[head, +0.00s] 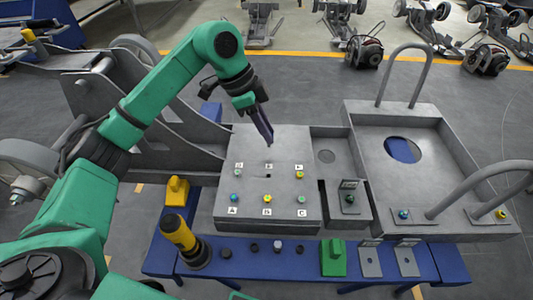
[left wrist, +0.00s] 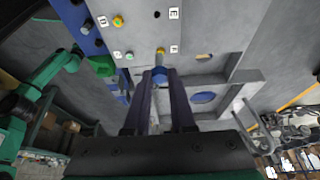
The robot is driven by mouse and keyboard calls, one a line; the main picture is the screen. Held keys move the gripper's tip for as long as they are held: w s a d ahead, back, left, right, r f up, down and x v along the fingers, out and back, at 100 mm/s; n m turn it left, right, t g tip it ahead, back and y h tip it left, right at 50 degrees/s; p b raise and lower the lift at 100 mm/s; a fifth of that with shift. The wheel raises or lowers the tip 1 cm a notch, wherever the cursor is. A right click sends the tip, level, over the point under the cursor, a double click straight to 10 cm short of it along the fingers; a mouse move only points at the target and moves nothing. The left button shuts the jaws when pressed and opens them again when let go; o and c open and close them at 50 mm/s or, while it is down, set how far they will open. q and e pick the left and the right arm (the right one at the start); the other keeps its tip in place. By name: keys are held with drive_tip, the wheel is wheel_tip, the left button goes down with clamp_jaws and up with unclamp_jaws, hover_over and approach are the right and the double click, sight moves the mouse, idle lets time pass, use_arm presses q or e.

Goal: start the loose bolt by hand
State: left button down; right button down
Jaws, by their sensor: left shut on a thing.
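A grey plate (head: 225,215) carries labelled positions with coloured bolts: a blue one (head: 235,198) by A, a yellow one (head: 267,198) by B, a green one (head: 301,199) by C and a yellow one (head: 299,175) by F. In the left wrist view, the hole by E (left wrist: 157,14) looks dark and empty. My left gripper (head: 270,146) points down above the plate's far side. My right gripper is not in view.
A yellow and black tool (head: 180,235) stands left of the plate beside a yellow block (head: 176,190). A green block (head: 334,258) and several small dark parts sit along the blue front rail (head: 300,272). A grey frame with tall loop handles (head: 405,75) stands at right.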

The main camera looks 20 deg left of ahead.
use_arm(q)
wheel_tip(320, 180, up, 4)
drive_tip(key=shift+r, duration=0.1)
drive_tip(key=shift+w+r+p, duration=0.1)
drive_tip(key=shift+p, duration=0.3)
wheel_tip(320, 180, down, 16)
drive_tip(key=m+g, duration=0.1)
drive_tip(key=m, duration=0.2)
drive_tip(key=m+g+p, duration=0.1)
drive_tip(key=m, duration=0.1)
drive_tip(key=shift+m, duration=0.4)
drive_tip(key=n+t+p, duration=0.1)
drive_tip(key=n+p, duration=0.2)
drive_tip(key=n, duration=0.2)
drive_tip(key=n+t+y+p, duration=0.1)
drive_tip(key=n+t+p, duration=0.1)
drive_tip(key=n+p, duration=0.2)
drive_tip(key=n+t+y+p, duration=0.1)
drive_tip(key=n+t+p, duration=0.1)
drive_tip(key=n, duration=0.3)
drive_tip(key=shift+s+d+n+p, duration=0.15)
drive_tip(key=shift+s+n+p, duration=0.2)
drive_tip(key=shift+p, duration=0.45)
